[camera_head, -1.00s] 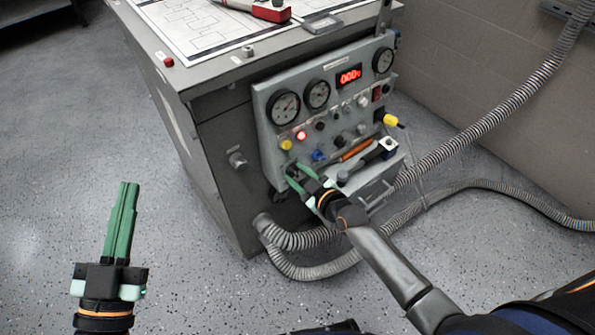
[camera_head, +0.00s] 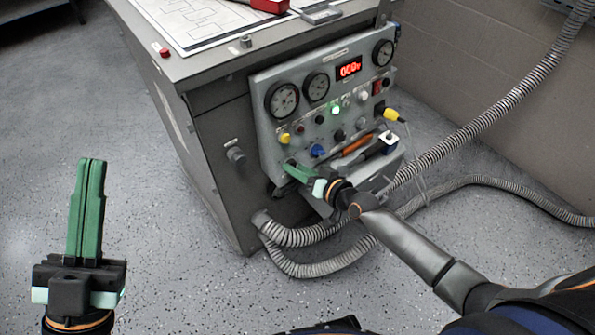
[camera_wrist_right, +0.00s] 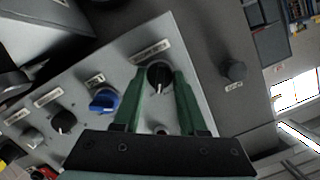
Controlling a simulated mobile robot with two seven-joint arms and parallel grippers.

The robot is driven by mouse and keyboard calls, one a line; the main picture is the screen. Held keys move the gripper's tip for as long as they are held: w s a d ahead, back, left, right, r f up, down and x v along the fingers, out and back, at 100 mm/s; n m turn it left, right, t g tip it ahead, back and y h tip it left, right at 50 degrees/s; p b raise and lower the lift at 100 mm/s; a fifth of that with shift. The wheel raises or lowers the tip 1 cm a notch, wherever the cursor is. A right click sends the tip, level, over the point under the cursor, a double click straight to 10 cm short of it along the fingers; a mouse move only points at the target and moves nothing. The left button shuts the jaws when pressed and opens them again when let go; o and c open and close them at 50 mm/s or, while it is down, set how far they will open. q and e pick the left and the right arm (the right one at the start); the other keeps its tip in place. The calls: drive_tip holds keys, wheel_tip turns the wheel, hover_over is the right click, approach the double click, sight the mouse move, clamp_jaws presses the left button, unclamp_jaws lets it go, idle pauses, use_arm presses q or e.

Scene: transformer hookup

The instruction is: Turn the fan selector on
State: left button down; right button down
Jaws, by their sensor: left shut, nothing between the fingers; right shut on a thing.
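The grey control panel (camera_head: 330,115) is on the front of the cabinet. My right gripper (camera_head: 290,167) is at the panel's lower left. In the right wrist view its green fingers (camera_wrist_right: 163,92) are shut on a black knob (camera_wrist_right: 158,73), one finger on each side. The label above the knob is too small to read, so I cannot confirm that it is the fan selector. In the head view the fingers hide this knob. A blue knob (camera_wrist_right: 103,101) sits beside it. My left gripper (camera_head: 91,165) is shut and empty, over the floor left of the cabinet.
A green lamp (camera_head: 336,110) is lit on the panel below the red display (camera_head: 348,71). An orange-handled tool (camera_head: 357,145) lies on the ledge under the panel. Corrugated hoses (camera_head: 480,110) run at the right and along the floor. The floor at left is clear.

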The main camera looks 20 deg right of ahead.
use_arm(q)
drive_tip(key=shift+s+d+r+m+h+b, duration=0.15)
drive_tip(key=shift+s+m+h+b, duration=0.15)
drive_tip(key=shift+s+m+h, duration=0.2)
drive_tip(key=shift+s+d+r+m+h+b, duration=0.15)
drive_tip(key=shift+s+m+h+b, duration=0.15)
drive_tip(key=shift+s+m+h, duration=0.15)
use_arm(e)
drive_tip(key=shift+m, duration=1.1)
use_arm(q)
drive_tip(key=shift+w+a+f, duration=0.1)
drive_tip(key=shift+w, duration=0.05)
use_arm(e)
drive_tip(key=shift+y, duration=0.3)
drive_tip(key=shift+c, duration=2.3)
unclamp_jaws()
drive_tip(key=shift+d, duration=0.1)
